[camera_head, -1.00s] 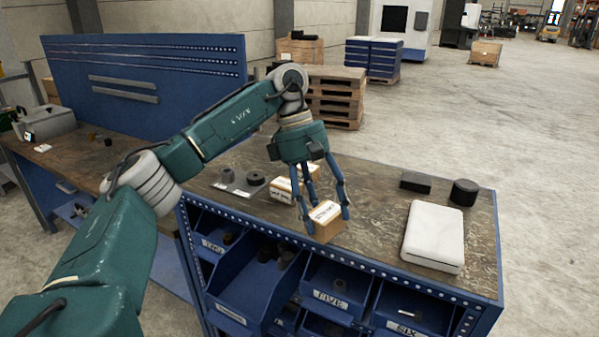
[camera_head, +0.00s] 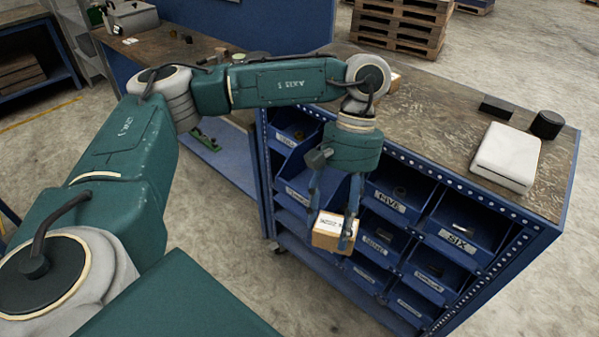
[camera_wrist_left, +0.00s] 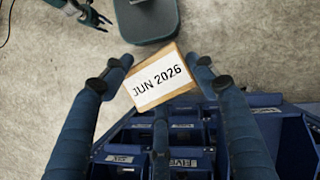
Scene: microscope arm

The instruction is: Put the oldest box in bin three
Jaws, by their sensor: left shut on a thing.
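My left gripper (camera_head: 335,228) is shut on a small cardboard box (camera_head: 328,240) with a white label. It holds the box in the air in front of the blue bin rack. In the left wrist view the box (camera_wrist_left: 158,84) sits between the fingers, and its label reads JUN 2026. Another box (camera_head: 393,82) shows partly behind my arm on the bench top.
The bench top (camera_head: 430,115) carries a white case (camera_head: 507,155), a black cylinder (camera_head: 547,124) and a flat black block (camera_head: 496,107). The rack's perforated front edge stands close to my left gripper. Open floor (camera_head: 540,300) lies at the right. Pallets (camera_head: 402,25) stand behind the bench.

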